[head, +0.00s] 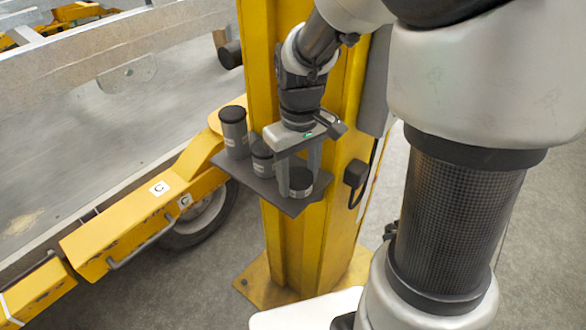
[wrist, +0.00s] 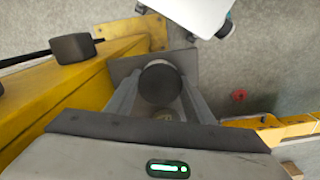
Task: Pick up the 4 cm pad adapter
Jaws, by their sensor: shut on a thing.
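Three grey cylinders with dark tops are at a small dark shelf (head: 290,207) on a yellow post. The shortest cylinder (head: 300,184) is at the shelf's near right corner; I take it as the 4 cm pad adapter, though its label is too small to read. My gripper (head: 301,174) points down and is shut on this cylinder, a finger on either side. In the wrist view, its round dark top (wrist: 160,83) sits between the fingertips (wrist: 159,92). I cannot tell whether its base touches the shelf.
A medium cylinder (head: 262,160) stands close to the left finger, and a taller one (head: 234,132) stands behind it at the far left of the shelf. The yellow post (head: 285,245) rises right behind the shelf. A yellow trailer frame (head: 130,235) with a wheel is on the left.

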